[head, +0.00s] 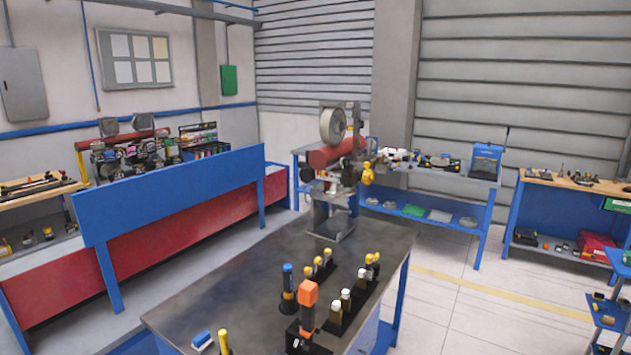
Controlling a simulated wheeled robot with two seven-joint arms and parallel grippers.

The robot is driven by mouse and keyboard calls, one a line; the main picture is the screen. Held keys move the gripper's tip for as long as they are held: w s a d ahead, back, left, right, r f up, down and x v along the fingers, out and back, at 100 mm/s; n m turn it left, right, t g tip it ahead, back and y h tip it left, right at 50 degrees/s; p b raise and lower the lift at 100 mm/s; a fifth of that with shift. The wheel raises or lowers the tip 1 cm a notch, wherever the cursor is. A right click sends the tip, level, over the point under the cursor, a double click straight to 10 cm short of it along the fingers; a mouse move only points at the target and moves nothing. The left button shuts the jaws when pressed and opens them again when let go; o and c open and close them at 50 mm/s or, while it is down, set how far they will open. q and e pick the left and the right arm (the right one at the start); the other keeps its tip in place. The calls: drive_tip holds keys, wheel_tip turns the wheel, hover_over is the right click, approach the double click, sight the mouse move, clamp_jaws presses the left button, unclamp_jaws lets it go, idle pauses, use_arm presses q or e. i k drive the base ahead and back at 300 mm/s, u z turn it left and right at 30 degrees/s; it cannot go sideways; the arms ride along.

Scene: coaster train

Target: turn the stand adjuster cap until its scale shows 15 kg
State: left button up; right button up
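A dark metal workbench (235,265) stands in the middle of the head view. A grey stand (333,215) rises at its far end and carries a red cylinder (335,153) and a pale wheel (333,125). A yellow part (367,174) hangs at the right side of this stand. An orange-topped piece (308,294) stands upright on a black base near the front of the bench. I cannot tell which part is the adjuster cap, and no scale or kg marking is readable. Neither of my grippers is in view.
Several small bottles (345,300) and a blue-topped tool (288,280) stand on the bench's right half. A blue-and-white block (202,340) lies at the front left. The bench's left side is mostly clear. A blue panel (170,195) stands beyond it; open floor (455,270) lies right.

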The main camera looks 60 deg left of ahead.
sight(368, 176)
drive_tip(key=u, duration=1.95)
drive_tip(key=i, duration=0.5)
drive_tip(key=z, duration=1.6)
drive_tip(key=i, duration=2.65)
drive_tip(key=u, duration=2.25)
